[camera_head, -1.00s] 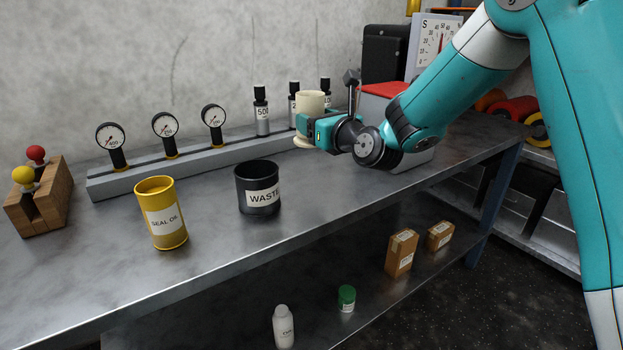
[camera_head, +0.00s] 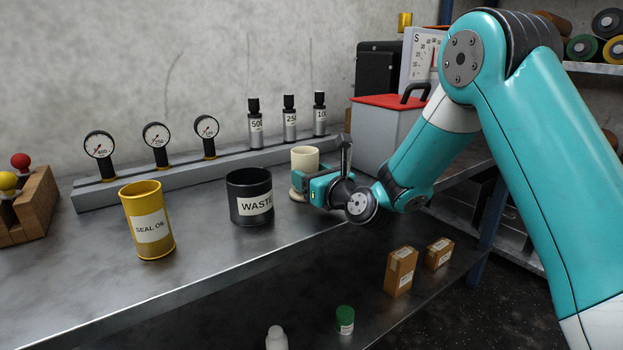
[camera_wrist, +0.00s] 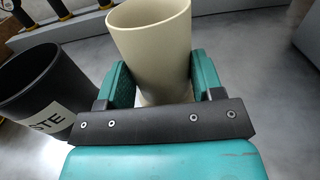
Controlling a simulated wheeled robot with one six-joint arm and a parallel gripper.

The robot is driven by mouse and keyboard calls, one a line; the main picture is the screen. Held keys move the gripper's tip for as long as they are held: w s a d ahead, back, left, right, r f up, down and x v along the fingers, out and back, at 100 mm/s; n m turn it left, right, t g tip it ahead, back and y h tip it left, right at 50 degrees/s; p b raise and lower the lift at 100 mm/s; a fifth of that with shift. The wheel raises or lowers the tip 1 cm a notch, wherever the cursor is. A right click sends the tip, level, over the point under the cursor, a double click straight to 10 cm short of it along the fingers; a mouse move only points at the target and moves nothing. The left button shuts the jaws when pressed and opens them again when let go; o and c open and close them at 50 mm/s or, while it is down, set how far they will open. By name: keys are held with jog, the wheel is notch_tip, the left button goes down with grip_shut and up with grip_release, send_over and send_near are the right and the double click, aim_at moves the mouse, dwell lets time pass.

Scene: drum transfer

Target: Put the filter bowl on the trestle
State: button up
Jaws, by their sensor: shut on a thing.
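The filter bowl appears to be the cream cup (camera_head: 304,157) in my gripper (camera_head: 306,182). It stands upright between the two teal fingers, which are shut on its sides. In the wrist view the cup (camera_wrist: 152,45) fills the space between the fingers (camera_wrist: 162,80), its open rim towards the camera. Its foot is low over the steel bench top (camera_head: 215,255), just right of the black WASTE pot; I cannot tell whether it touches. No separate trestle is labelled; the steel bench may be it.
The black WASTE pot (camera_head: 249,207) is close on the left; it also shows in the wrist view (camera_wrist: 40,85). A yellow SEAL OIL can (camera_head: 147,232) stands further left. Gauges and dark bottles (camera_head: 290,118) line a rail behind. A red-lidded box (camera_head: 385,130) is behind the arm.

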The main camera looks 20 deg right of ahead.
jog(key=o, duration=1.3)
jog(key=shift+f, duration=0.15)
